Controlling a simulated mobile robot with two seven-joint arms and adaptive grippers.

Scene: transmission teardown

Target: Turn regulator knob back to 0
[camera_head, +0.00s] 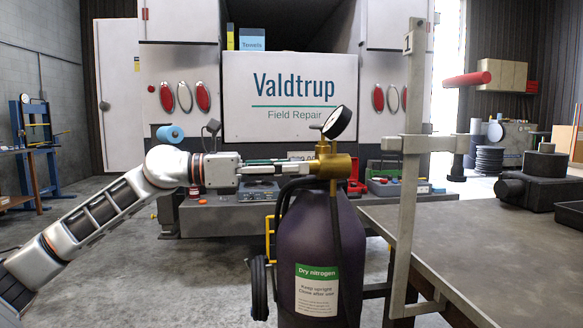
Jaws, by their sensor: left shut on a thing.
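A dark purple dry nitrogen cylinder (316,245) stands upright in the middle. A brass regulator (334,165) sits on its top. A round gauge (338,122) with a white face rises from the regulator, tilted; its reading is too small to tell. My left gripper (312,167) reaches in horizontally from the left, its fingers at the left side of the regulator. It is shut on the regulator knob, which the fingers mostly hide, so the knob's setting cannot be read. My right gripper does not show.
A black hose (337,250) hangs down the cylinder. Open floor lies at left.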

